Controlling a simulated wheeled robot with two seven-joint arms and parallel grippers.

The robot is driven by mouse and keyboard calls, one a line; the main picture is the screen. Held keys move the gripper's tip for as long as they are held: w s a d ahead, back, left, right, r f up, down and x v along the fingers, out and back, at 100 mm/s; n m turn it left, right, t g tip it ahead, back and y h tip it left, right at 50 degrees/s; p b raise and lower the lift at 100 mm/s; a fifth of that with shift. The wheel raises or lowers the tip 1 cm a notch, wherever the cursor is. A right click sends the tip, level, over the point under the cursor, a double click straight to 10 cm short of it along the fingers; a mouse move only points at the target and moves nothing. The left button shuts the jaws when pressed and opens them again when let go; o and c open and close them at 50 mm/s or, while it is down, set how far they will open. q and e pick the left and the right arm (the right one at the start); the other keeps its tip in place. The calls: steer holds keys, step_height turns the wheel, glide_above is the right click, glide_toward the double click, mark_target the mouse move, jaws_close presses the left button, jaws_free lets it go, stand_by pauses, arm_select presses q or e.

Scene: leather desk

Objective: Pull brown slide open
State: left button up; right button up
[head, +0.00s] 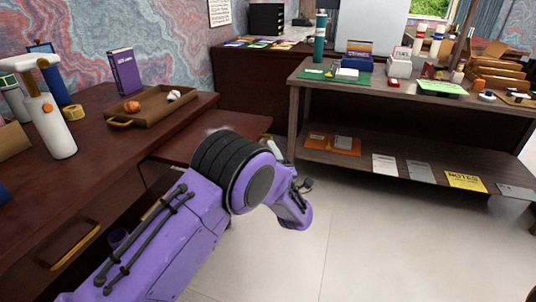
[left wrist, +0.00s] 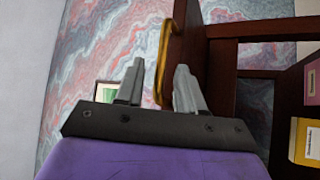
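The brown slide (head: 178,150) is a flat board at the right side of the dark wooden desk in the head view, partly covered by my left arm. In the left wrist view, a dark wooden panel edge (left wrist: 187,45) stands close to the fingers, with a thin gold handle (left wrist: 163,50) along its left side. My left gripper (left wrist: 158,82) has its two grey fingers apart, with the lower end of the handle showing between them. I cannot tell whether they touch it. In the head view my left arm hides the fingertips. My right gripper is not in view.
A drawer with a gold handle (head: 75,245) is below. A two-level shelf table (head: 300,100) stands at right. The pale floor (head: 350,240) is clear.

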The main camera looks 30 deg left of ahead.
arm_select(q)
steer(key=v, duration=1)
steer(key=shift+s+d, duration=0.15)
steer(key=shift+d, duration=0.1)
steer(key=shift+f, duration=0.1)
